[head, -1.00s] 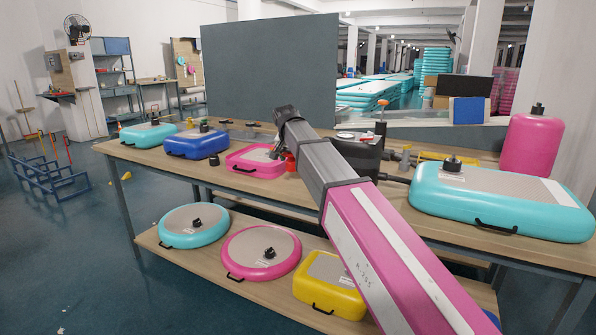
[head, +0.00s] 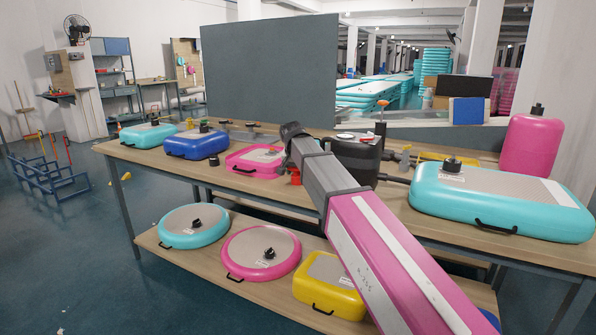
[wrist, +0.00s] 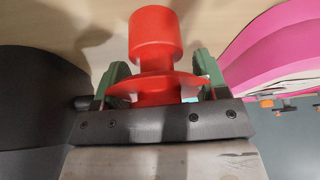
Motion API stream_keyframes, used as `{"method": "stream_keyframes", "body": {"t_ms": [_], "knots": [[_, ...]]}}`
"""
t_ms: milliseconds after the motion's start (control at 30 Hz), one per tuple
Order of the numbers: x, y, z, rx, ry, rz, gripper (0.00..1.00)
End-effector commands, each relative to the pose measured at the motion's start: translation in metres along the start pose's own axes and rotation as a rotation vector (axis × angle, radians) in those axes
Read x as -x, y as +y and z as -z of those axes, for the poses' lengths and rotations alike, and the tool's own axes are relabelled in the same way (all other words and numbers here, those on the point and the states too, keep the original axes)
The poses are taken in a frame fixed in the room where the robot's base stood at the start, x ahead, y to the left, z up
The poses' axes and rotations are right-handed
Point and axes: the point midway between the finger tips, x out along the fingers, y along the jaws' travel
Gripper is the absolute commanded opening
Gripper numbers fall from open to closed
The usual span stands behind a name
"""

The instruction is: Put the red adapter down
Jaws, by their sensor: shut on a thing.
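The red adapter (wrist: 157,45) is upside-forward in the wrist view, a cylinder with a wide flange. My gripper (wrist: 158,88) is shut on it, with a green finger on each side of the flange. In the head view a small part of the red adapter (head: 295,177) shows beside the end of my arm, over the workbench top (head: 225,183). My arm hides most of my gripper there. Whether the adapter touches the wood cannot be told.
The pink inflatable (head: 254,161) lies just left of my gripper. A dark pump-like device (head: 358,160) stands to the right, with a hose towards the large turquoise inflatable (head: 500,202). Blue (head: 196,145) and turquoise (head: 148,136) inflatables lie farther left. The lower shelf holds several more.

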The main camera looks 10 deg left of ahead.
Motion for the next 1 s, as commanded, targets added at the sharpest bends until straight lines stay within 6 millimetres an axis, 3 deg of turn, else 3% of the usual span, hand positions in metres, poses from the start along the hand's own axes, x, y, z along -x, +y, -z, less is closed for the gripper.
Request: {"method": "stream_keyframes", "body": {"t_ms": [33,100,467,667,1000], "knots": [[0.0,0.0,0.0,0.0,0.0,0.0,0.76],[0.0,0.0,0.0,0.0,0.0,0.0,0.92],[0.004,0.0,0.001,0.0,0.001,0.001,0.92],[0.031,0.0,0.001,0.0,0.002,0.001,0.92],[0.094,0.0,0.001,0.0,0.002,0.001,0.92]]}}
